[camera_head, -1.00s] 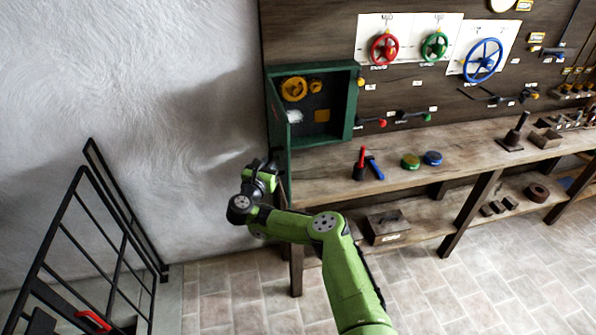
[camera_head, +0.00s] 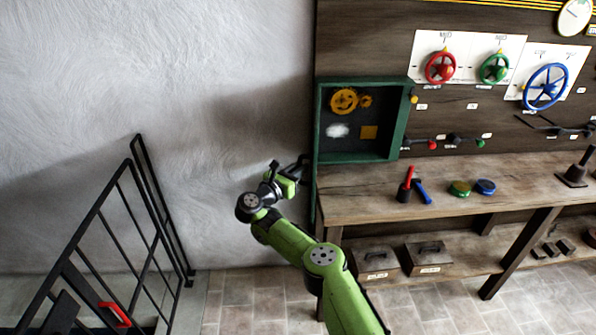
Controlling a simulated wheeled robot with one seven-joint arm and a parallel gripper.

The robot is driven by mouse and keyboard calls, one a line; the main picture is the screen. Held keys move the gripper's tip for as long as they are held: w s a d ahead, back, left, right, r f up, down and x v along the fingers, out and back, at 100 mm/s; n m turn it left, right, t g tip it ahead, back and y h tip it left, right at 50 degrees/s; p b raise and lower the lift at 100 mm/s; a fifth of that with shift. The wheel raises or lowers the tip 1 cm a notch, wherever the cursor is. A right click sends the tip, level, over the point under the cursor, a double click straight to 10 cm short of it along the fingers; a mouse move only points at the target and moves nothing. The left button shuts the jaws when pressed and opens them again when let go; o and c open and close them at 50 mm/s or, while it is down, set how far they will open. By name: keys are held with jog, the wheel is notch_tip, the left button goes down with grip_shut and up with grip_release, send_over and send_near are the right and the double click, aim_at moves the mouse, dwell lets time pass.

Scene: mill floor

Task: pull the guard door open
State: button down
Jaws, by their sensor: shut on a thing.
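The guard door (camera_head: 314,190) is a thin green panel at the left side of the green guard box (camera_head: 398,135). It stands swung out from the box and shows almost edge-on. The door's handle and the exact grip are hidden by the dark fingers and the angle.
A workbench (camera_head: 450,185) runs right of the box, with a red-handled tool (camera_head: 405,185) and green and blue round pieces on it. A black railing (camera_head: 150,240) with a red handle (camera_head: 115,314) stands at the left. Between them are bare wall and some free floor.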

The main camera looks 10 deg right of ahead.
jog(key=c, duration=1.3)
grip_release()
jog(key=shift+w+d+r, duration=0.2)
jog(key=shift+d+r, duration=0.15)
jog(key=shift+d, duration=0.05)
jog(key=shift+o, duration=0.4)
jog(key=shift+w+d+f, duration=0.2)
jog(key=shift+s+a, duration=0.1)
jog(key=shift+a, duration=0.15)
jog(key=p+v, duration=1.4)
jog(key=v, duration=0.1)
jog(key=shift+s, duration=0.2)
jog(key=shift+a, duration=0.15)
